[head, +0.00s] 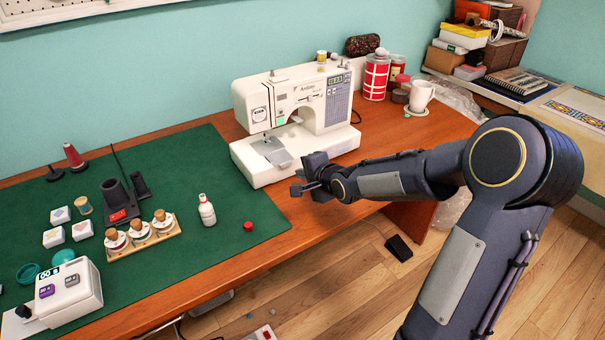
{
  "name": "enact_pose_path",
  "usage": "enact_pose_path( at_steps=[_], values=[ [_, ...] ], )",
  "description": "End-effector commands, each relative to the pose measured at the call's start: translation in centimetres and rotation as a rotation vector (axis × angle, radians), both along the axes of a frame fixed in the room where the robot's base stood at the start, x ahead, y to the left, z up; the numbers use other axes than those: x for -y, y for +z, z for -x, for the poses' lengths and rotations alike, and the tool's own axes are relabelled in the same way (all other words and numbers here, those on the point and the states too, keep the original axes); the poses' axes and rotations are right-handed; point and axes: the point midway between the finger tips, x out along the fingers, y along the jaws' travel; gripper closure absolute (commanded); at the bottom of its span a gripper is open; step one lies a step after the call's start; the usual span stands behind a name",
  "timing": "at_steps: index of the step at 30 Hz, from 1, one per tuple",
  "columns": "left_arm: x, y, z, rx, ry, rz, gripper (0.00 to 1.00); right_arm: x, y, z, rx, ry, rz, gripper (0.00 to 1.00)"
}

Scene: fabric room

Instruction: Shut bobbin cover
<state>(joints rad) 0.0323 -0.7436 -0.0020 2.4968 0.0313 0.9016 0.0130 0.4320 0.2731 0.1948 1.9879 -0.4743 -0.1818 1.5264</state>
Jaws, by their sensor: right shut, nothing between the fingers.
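A white sewing machine (296,112) stands on the wooden table near its middle. The bobbin cover (275,155) looks like the grey plate on the machine's bed, under the needle area. I cannot tell at this size whether it lies flat or is raised. My right gripper (298,189) is shut and empty, just in front of the machine's base, to the right of and below the cover. My arm reaches in from the right. I cannot tell whether the gripper touches the machine. My left gripper is not in view.
A green mat (165,215) covers the left of the table. A white bottle (207,211), a wooden rack of jars (148,238) and a small red cap (248,227) sit on it. Red-and-white canisters (376,76) and a mug (421,96) stand right of the machine.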

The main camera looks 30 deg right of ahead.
Motion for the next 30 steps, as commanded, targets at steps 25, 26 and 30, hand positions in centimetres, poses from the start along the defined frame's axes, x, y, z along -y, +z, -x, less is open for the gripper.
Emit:
enact_pose_path(
  at_steps=[25, 26, 30],
  values=[
    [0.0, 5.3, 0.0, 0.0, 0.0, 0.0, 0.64, 0.5, 4.5, 7.6, -0.007, 0.006, 0.019, 1.0],
    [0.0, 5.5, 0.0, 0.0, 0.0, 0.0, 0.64, 0.5, 4.9, 7.8, -0.014, 0.012, 0.042, 1.0],
    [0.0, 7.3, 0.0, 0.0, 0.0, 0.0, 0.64, -0.1, 8.1, 10.8, -0.1, 0.084, 0.259, 1.0]
  ],
)
